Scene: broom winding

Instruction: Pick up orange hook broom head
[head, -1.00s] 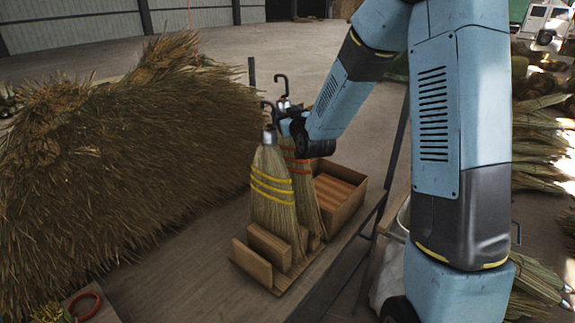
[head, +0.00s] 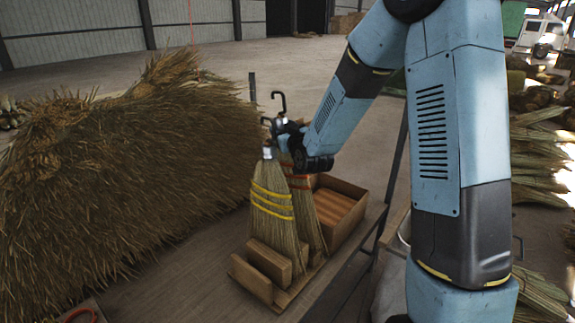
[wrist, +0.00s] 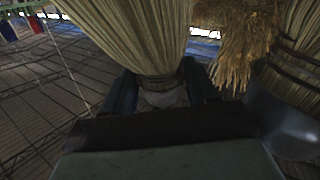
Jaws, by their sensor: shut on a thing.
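The orange-banded broom head (head: 303,190) stands straw end down in a wooden holder (head: 250,279), behind and right of the yellow-banded broom head (head: 272,208). A dark hook (head: 279,102) rises above its top. My gripper (head: 290,138) is at its neck, just below the hook, and partly hides the upper end. In the wrist view, my gripper (wrist: 160,84) has its two dark fingers closed on either side of the neck of a straw bundle (wrist: 145,35). The bands are not clear there. The orange broom head's lower end is partly hidden by the yellow one and the holder.
The yellow-banded broom head stands close beside the held one, with its own hook. An open wooden box (head: 340,208) is just right. A large straw pile (head: 120,170) fills the left. A dark post (head: 398,160) stands right of the box.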

